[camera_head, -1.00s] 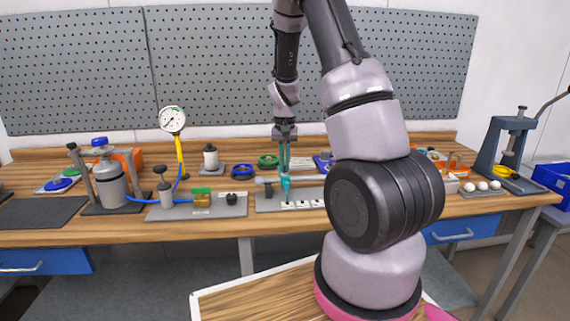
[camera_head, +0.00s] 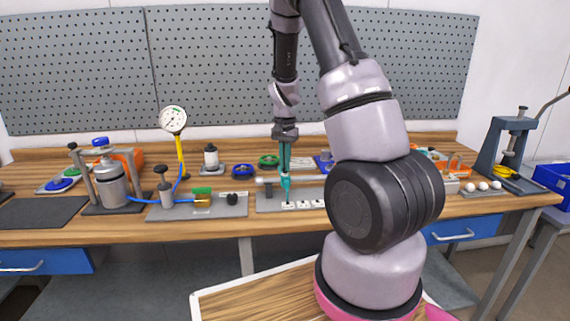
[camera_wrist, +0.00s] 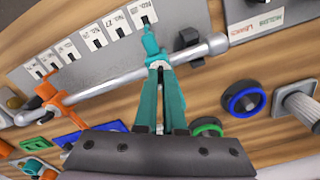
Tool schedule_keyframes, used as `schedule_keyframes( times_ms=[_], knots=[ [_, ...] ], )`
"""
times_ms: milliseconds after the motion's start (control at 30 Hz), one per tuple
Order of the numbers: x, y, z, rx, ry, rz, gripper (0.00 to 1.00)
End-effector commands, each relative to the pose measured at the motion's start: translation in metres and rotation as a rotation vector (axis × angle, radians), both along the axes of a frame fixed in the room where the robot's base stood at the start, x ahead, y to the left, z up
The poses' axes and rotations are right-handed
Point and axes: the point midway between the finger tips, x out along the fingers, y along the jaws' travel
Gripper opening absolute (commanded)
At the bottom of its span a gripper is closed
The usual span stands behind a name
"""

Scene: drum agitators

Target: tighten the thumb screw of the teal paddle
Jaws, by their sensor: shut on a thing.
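The teal paddle (camera_wrist: 152,45) sits by a grey horizontal shaft (camera_wrist: 105,84), its tip near the label of one white slotted card (camera_wrist: 143,17). My gripper (camera_wrist: 160,70) has teal fingers, which close together at the paddle's hub by the shaft. The jaws are shut on the small part there, which I take to be the thumb screw; the fingers hide most of it. In the head view my gripper (camera_head: 285,175) points straight down over the teal paddle (camera_head: 286,187) on the grey plate (camera_head: 268,204).
An orange paddle (camera_wrist: 50,95) is on the same shaft. A blue ring (camera_wrist: 244,99) and a green ring (camera_wrist: 207,126) lie close by on the bench. A plate with a brass valve (camera_head: 202,201) and a dial gauge (camera_head: 173,120) stand to the left.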

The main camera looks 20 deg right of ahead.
Motion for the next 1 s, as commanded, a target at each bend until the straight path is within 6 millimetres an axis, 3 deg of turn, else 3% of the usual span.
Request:
schedule_keyframes(
  times_ms=[67,100,167,567,1000],
  knots=[
    [0.003,0.000,0.003,0.000,-0.008,0.001,0.00],
    [0.003,0.000,0.003,0.000,-0.008,0.001,0.18],
    [0.002,0.000,0.002,-0.001,-0.007,0.001,0.38],
    [0.001,0.000,0.007,-0.001,-0.005,0.003,0.38],
    [0.002,0.000,0.088,0.000,-0.008,0.002,0.38]
  ],
)
